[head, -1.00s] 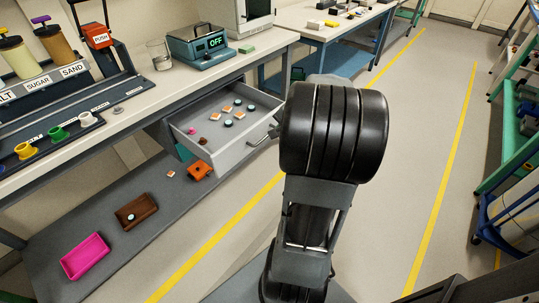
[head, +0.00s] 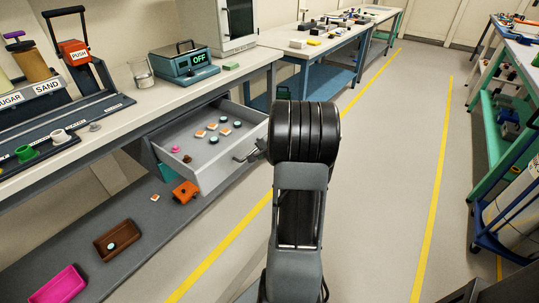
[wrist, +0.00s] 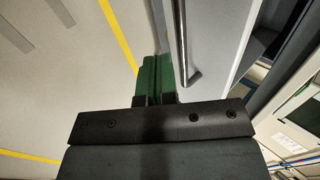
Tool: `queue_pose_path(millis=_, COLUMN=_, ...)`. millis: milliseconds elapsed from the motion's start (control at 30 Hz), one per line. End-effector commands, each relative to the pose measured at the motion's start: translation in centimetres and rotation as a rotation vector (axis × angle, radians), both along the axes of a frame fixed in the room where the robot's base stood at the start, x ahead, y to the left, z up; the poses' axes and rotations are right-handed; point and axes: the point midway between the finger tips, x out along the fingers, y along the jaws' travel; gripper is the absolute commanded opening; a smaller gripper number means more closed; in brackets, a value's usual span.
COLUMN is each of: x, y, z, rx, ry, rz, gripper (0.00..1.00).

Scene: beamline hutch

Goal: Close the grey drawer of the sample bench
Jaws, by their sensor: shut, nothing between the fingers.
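The grey drawer (head: 212,170) of the sample bench stands pulled out under the worktop. Small round and square pieces lie inside it. Its bar handle (head: 246,151) is on the front, close to my arm. In the wrist view the handle (wrist: 181,45) runs just right of my gripper (wrist: 156,66), in front of the pale drawer front (wrist: 220,40). The green fingers are shut together with nothing between them. They lie beside the bar, not around it; I cannot tell whether they touch it. In the head view my arm hides the gripper.
An orange piece (head: 185,192), a brown tray (head: 118,241) and a pink tray (head: 57,285) lie on the low shelf under the drawer. A scale (head: 185,63) and a glass (head: 143,73) stand on the worktop. The floor to the right is clear up to a green rack (head: 490,150).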

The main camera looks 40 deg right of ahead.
Motion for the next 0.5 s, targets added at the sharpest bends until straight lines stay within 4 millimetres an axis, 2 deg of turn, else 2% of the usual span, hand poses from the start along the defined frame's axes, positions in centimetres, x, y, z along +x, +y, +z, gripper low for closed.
queue_pose_path(millis=200, x=1.8, y=0.3, z=-0.4, rx=0.001, ry=0.001, rz=0.001, gripper=0.0)
queue_pose_path(millis=500, x=2.3, y=0.4, z=-0.4, rx=0.0, ry=0.0, rz=0.0, gripper=0.0)
